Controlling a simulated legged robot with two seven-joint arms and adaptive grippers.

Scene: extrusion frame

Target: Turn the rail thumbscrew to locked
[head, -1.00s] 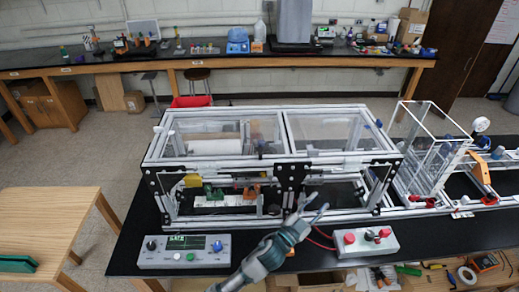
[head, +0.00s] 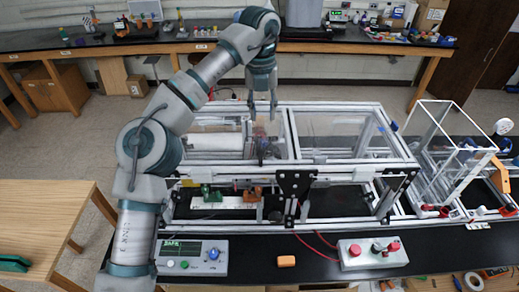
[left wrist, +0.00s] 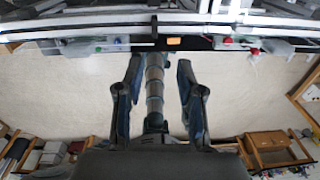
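The extrusion frame (head: 330,177) stands on the black bench, with clear panels on top. I cannot tell for sure which part is the rail thumbscrew; a small blue knob (head: 394,126) sits at the frame's right rear corner, and small red parts (head: 444,211) sit on the low rail at the right. My left gripper (head: 262,108) points down above the rear of the frame, left of its middle. Its fingers are apart with nothing between them, also in the left wrist view (left wrist: 158,95). My left arm hides the frame's left end. My right gripper is not in view.
A grey control box with a display (head: 190,257) and a box with red knobs (head: 372,253) stand at the bench front. An orange block (head: 287,261) lies between them. A clear-walled white frame (head: 447,140) stands at the right. A wooden table (head: 45,225) is at left.

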